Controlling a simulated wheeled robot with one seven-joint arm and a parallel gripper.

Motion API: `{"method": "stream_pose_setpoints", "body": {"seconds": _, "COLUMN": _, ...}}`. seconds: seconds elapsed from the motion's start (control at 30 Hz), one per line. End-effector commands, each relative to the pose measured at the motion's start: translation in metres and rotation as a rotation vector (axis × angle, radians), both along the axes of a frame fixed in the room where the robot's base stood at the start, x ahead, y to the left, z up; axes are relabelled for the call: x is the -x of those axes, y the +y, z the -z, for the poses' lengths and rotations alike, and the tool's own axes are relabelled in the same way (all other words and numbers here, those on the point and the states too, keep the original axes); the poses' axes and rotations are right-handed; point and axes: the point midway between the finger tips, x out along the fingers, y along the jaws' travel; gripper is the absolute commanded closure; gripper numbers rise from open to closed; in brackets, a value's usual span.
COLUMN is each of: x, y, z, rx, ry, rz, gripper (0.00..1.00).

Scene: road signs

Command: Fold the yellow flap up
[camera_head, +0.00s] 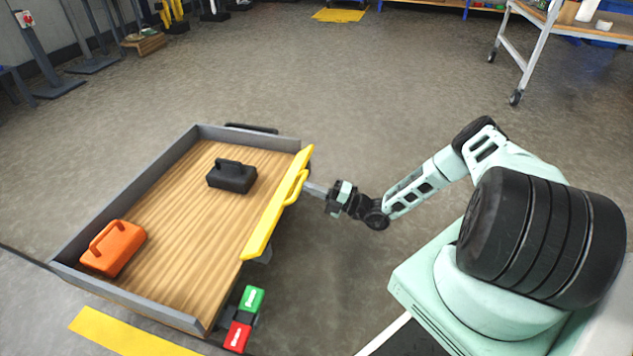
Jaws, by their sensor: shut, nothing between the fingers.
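The yellow flap (267,222) runs along part of the right edge of a wooden-floored cart bed (185,235). It stands up or leans at that edge; its exact angle is hard to tell. A yellow handle (297,187) sits on its outer side. My gripper (308,187) is shut and empty, at the flap's outer side right beside the handle. I cannot tell whether the fingertips touch it.
A black case (232,176) and an orange case (112,247) rest on the bed. Green (251,299) and red (237,337) blocks are by its front right corner. A wheeled table (560,25) stands at the upper right.

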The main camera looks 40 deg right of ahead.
Motion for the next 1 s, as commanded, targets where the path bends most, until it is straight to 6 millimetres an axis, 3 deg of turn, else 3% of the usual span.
{"method": "stream_pose_setpoints", "body": {"seconds": 0.03, "x": -0.003, "y": 0.003, "z": -0.018, "rx": 0.021, "ry": 0.027, "rz": -0.002, "gripper": 1.00}}
{"method": "stream_pose_setpoints", "body": {"seconds": 0.5, "x": -0.032, "y": 0.026, "z": -0.052, "rx": 0.240, "ry": 0.306, "rz": -0.003, "gripper": 1.00}}
{"method": "stream_pose_setpoints", "body": {"seconds": 1.0, "x": -0.068, "y": 0.054, "z": -0.063, "rx": 0.453, "ry": 0.579, "rz": -0.002, "gripper": 1.00}}
